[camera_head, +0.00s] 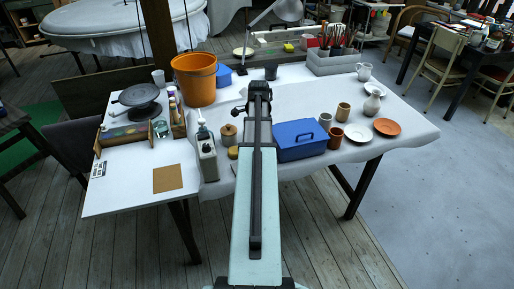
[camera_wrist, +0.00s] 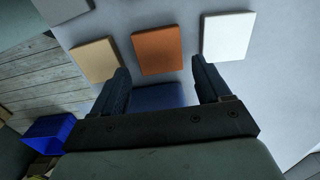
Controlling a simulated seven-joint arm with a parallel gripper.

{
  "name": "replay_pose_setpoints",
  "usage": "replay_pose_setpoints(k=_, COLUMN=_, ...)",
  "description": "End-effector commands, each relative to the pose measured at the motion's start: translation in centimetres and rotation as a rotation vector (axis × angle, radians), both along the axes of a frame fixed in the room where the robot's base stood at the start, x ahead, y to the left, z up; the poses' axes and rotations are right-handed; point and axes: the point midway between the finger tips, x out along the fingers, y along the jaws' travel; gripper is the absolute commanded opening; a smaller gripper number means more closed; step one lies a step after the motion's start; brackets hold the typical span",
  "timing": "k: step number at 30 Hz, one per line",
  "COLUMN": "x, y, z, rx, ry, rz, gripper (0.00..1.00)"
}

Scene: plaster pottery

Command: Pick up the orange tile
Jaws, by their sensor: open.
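The orange tile (camera_wrist: 157,50) lies flat on a pale surface in the wrist view, just beyond my fingertips and between a tan tile (camera_wrist: 95,60) and a white tile (camera_wrist: 228,35). My gripper (camera_wrist: 160,80) is open, one finger on each side, with nothing held between them. A dark blue flat piece (camera_wrist: 160,97) shows in the gap between the fingers, partly hidden by the gripper body. I cannot make out the orange tile in the head view, where my arm covers the middle of the table.
A grey tile (camera_wrist: 60,8) shows at the wrist view's top left, and a blue bin (camera_wrist: 45,133) at lower left. In the head view, a blue box (camera_head: 300,140), an orange bucket (camera_head: 195,80) and a soap bottle (camera_head: 205,150) stand around my arm on the table.

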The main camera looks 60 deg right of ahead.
Motion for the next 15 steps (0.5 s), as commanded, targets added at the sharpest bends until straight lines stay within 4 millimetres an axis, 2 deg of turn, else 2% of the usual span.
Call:
replay_pose_setpoints(k=9, x=-0.2, y=-0.1, z=-3.6, rx=0.001, ry=0.001, rz=0.000, gripper=0.77)
replay_pose_setpoints(k=15, x=-0.2, y=-0.1, z=-3.9, rx=0.000, ry=0.000, rz=0.000, gripper=0.77)
